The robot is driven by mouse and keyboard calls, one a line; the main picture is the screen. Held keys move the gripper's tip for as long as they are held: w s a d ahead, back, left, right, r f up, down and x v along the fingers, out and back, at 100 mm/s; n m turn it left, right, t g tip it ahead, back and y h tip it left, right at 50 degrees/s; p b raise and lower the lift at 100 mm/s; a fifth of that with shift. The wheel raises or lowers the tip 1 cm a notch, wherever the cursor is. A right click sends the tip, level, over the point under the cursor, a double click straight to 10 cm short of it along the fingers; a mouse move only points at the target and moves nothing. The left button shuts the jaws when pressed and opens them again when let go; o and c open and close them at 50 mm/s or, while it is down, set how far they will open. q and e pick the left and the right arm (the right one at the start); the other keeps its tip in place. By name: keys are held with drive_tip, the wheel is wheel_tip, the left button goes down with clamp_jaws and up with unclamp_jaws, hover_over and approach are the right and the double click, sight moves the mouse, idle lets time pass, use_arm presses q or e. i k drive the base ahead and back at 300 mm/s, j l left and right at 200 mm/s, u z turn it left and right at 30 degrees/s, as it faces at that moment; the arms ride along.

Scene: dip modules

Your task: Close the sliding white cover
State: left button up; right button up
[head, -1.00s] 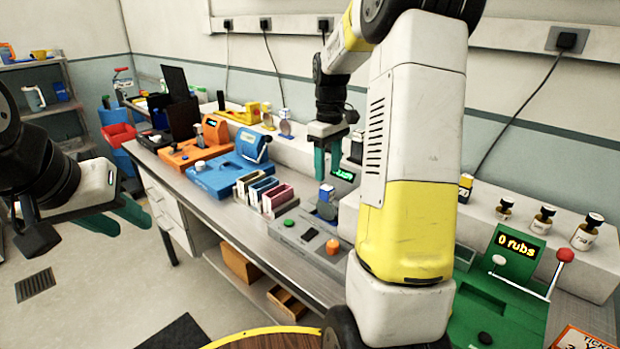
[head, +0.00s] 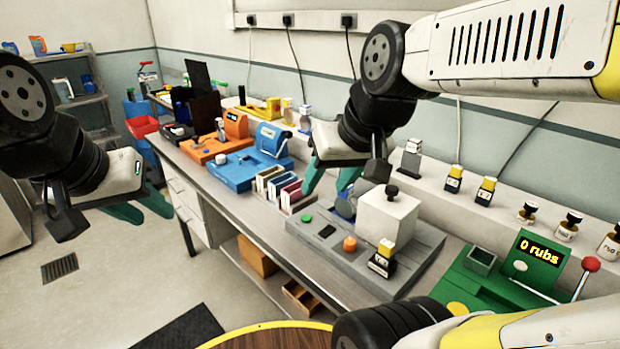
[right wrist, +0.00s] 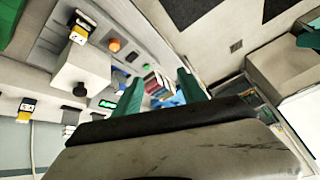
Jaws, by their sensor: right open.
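The white cover (head: 388,218) is a boxy block with a black knob (head: 391,192) on top. It sits toward the back right of a grey module (head: 310,240) on the bench. The cover also shows at the left of the right wrist view (right wrist: 85,65). My right gripper (head: 328,185) is open and empty, just left of the cover and apart from it. Its two green fingers (right wrist: 160,88) show spread in the right wrist view, with the knob beside them. My left gripper (head: 142,208) is open and empty over the floor, far left of the bench.
The module carries a green button (head: 307,218), an orange knob (head: 349,244) and a small yellow-capped bottle (head: 383,258) close to the cover. Colored slots (head: 277,185) stand to the left. A green machine with a lever (head: 520,275) stands to the right. Bottles line the back ledge.

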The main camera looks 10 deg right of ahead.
sight(385, 211)
drive_tip(key=z, duration=1.25)
